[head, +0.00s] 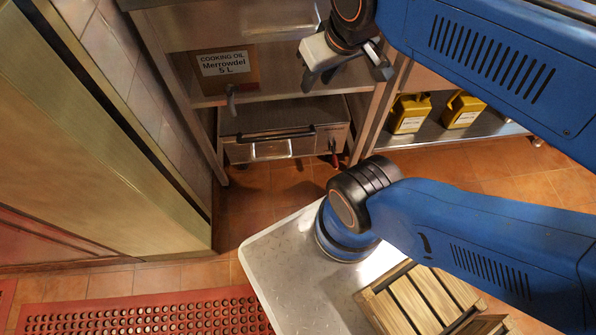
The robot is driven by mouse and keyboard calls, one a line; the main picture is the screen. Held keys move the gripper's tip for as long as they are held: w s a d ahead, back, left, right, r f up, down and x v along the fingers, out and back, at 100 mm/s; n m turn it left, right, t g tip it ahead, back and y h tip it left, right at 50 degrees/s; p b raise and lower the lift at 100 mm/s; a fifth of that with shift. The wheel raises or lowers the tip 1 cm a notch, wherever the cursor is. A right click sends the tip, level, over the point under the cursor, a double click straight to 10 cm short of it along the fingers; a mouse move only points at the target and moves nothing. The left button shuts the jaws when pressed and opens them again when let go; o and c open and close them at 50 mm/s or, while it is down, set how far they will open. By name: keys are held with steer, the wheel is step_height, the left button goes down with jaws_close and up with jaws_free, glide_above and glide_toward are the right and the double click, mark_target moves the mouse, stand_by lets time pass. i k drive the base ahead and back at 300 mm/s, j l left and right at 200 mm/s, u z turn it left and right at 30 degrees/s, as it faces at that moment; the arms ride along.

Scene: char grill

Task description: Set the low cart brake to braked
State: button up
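A low steel unit (272,120) with a dark front handle stands under the shelf; I cannot tell whether it is the low cart. A small dark lever with a reddish end (333,152) hangs at its front right. A grey lever-like part (231,98) sticks down by the shelf edge at its upper left. I cannot tell which, if either, is the brake, or its setting. My gripper (345,76) is above and in front of the unit, apart from both parts. Its fingers are spread and nothing shows between them.
A cooking oil box (226,72) sits on the shelf above. Yellow jugs (409,113) (462,109) stand on a low shelf at right. A tall pale panel (90,130) bounds the left. A red perforated mat (150,312) lies at lower left. Tiled floor (262,198) shows before the unit.

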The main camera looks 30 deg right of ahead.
mark_target(334, 158)
steer(key=l+z, duration=0.1)
steer(key=z, duration=0.65)
steer(key=l, duration=0.5)
steer(key=i+l, duration=0.1)
steer(key=l, duration=3.15)
steer(key=u, duration=1.25)
